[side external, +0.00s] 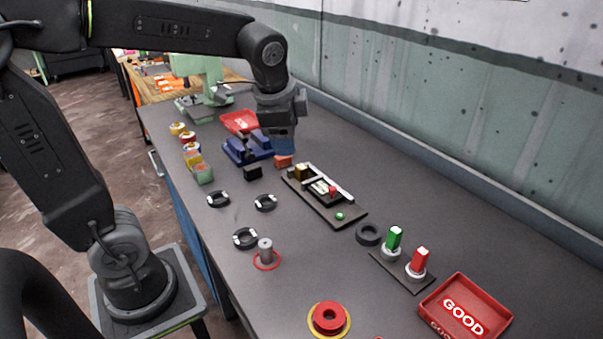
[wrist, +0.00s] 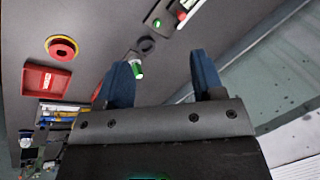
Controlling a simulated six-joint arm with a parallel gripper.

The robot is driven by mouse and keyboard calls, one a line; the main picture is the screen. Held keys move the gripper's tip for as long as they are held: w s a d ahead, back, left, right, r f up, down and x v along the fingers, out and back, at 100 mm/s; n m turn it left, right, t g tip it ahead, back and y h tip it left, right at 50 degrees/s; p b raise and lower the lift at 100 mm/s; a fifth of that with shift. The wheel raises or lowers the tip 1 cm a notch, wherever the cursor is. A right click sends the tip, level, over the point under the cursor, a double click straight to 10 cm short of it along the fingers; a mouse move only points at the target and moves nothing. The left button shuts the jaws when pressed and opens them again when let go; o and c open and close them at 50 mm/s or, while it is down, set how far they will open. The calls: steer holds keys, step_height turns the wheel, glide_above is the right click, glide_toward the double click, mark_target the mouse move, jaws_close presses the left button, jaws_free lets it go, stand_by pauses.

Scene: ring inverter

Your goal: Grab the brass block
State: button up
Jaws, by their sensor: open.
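The brass block (side external: 301,172) appears as a small brown-gold block at the far left end of a dark plate with pale rails (side external: 330,208) in the side view. My gripper (side external: 284,148) hangs above the bench just behind and a little left of it, apart from it, with blue fingers. In the wrist view my gripper (wrist: 162,72) has its two fingers spread with nothing between them. I cannot make out the brass block in the wrist view.
An orange-red block (side external: 283,161) and a black block (side external: 252,172) lie close to the gripper. A blue vise (side external: 246,147) stands to the left. Black rings (side external: 265,202), a green switch (side external: 393,239), and a red GOOD tray (side external: 466,307) are nearer the camera.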

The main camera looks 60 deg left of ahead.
steer(key=w+a+f+m+g+y, duration=0.1)
steer(key=w+a+f+m, duration=0.15)
steer(key=w, duration=0.25)
steer(key=w+a+f+m+g, duration=0.1)
steer(key=w+a+m, duration=0.2)
steer(key=w, duration=0.1)
steer(key=m+g+y, duration=0.1)
steer(key=m, duration=0.4)
glide_toward(302, 166)
steer(key=x, duration=0.4)
steer(key=shift+w+d+f, duration=0.1)
steer(key=shift+w+d, duration=0.15)
steer(key=shift+d, duration=0.05)
steer(key=shift+s+a+x, duration=0.1)
steer(key=shift+s+x, duration=0.1)
steer(key=shift+x, duration=1.1)
steer(key=shift+s+a+x, duration=0.1)
steer(key=shift+s+x, duration=0.1)
steer(key=shift+x, duration=1.15)
steer(key=shift+c, duration=0.2)
jaws_close()
